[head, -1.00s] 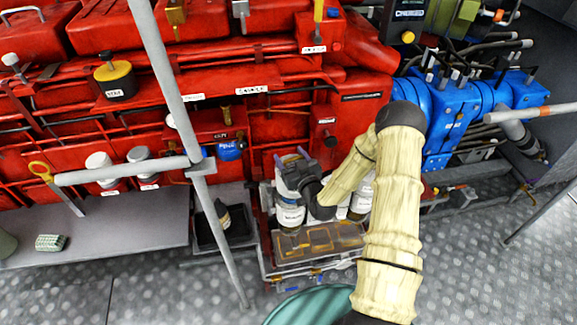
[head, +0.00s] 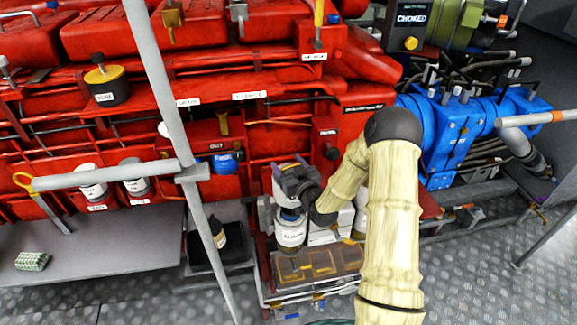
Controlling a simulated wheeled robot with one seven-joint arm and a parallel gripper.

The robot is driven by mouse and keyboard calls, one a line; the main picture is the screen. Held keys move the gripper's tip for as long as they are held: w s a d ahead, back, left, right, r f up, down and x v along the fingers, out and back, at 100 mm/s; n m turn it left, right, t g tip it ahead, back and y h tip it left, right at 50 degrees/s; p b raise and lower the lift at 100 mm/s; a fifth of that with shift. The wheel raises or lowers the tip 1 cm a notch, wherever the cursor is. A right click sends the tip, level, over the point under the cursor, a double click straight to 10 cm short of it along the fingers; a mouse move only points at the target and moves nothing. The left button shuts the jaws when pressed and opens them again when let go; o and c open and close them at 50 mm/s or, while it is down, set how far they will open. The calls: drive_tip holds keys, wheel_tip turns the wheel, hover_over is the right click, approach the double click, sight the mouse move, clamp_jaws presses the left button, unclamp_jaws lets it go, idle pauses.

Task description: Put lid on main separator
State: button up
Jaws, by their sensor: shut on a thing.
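My gripper (head: 291,202) is in the middle of the head view, pointing down at the rack of white canisters in front of the red engine. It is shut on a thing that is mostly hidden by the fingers. A dark rim (head: 291,214) shows just below the fingers and may be the lid. A white labelled canister (head: 291,236) stands upright directly below it. I cannot read its label, so I cannot tell if it is the main separator. I cannot tell whether the dark rim touches the canister or is just above it.
More white canisters (head: 325,236) stand to the right, partly behind my arm. A clear-lidded tray (head: 318,266) lies in front. A grey diagonal pole (head: 163,85) and a horizontal rail (head: 105,176) stand to the left. Blue pumps (head: 455,125) are at the right.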

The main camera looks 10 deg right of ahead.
wheel_tip(320, 180, down, 8)
drive_tip(key=b, duration=0.7)
idle(0.6)
drive_tip(key=shift+f+b, duration=1.45)
drive_tip(key=shift+b, duration=0.45)
idle(1.6)
drive_tip(key=o, duration=1.6)
drive_tip(key=p+v, duration=0.4)
drive_tip(key=v, duration=1.3)
drive_tip(key=shift+s+d, duration=0.1)
